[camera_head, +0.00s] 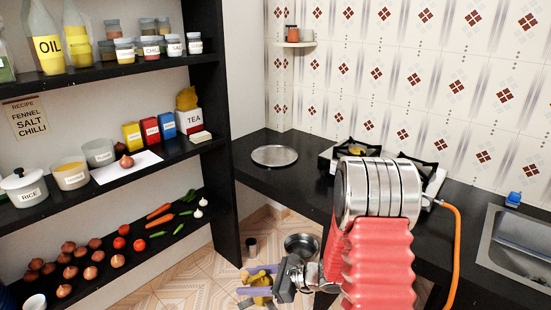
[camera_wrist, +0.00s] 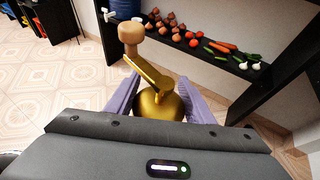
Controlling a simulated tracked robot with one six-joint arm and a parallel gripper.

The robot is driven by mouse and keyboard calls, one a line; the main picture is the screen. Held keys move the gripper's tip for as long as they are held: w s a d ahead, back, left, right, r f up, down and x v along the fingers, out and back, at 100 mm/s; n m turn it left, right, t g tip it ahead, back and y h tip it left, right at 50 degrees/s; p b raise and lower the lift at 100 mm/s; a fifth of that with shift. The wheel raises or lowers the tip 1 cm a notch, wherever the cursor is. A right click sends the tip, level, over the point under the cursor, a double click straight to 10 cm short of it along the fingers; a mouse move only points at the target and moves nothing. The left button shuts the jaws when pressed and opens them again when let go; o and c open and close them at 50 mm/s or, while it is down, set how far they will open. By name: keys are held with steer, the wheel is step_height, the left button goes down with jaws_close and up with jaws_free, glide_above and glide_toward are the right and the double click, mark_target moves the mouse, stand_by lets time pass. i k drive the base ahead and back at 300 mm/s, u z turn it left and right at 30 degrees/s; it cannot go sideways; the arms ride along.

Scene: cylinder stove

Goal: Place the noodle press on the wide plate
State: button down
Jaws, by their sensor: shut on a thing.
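The noodle press (camera_wrist: 155,104) is a golden, rounded body with a crank arm and a wooden knob, seen in the wrist view. My gripper (camera_wrist: 150,98) has its two purple fingers shut on it, one on each side. In the head view, my gripper (camera_head: 259,281) is low, below the counter's height, and the yellow press (camera_head: 260,279) shows small between the fingers. The wide plate (camera_head: 275,155) is a round, flat metal plate on the left end of the black counter. It looks empty, and my gripper is well apart from it.
The black counter (camera_head: 315,185) carries a stove (camera_head: 336,158) right of the plate and a sink (camera_head: 517,245). A black shelf (camera_head: 115,170) with jars and vegetables stands at left. A metal pan (camera_head: 301,245) and a dark-topped jar (camera_head: 251,246) are near the floor.

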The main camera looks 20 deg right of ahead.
mark_target(274, 156)
steer(key=u, duration=0.05)
steer(key=i, duration=1)
steer(key=z, duration=0.05)
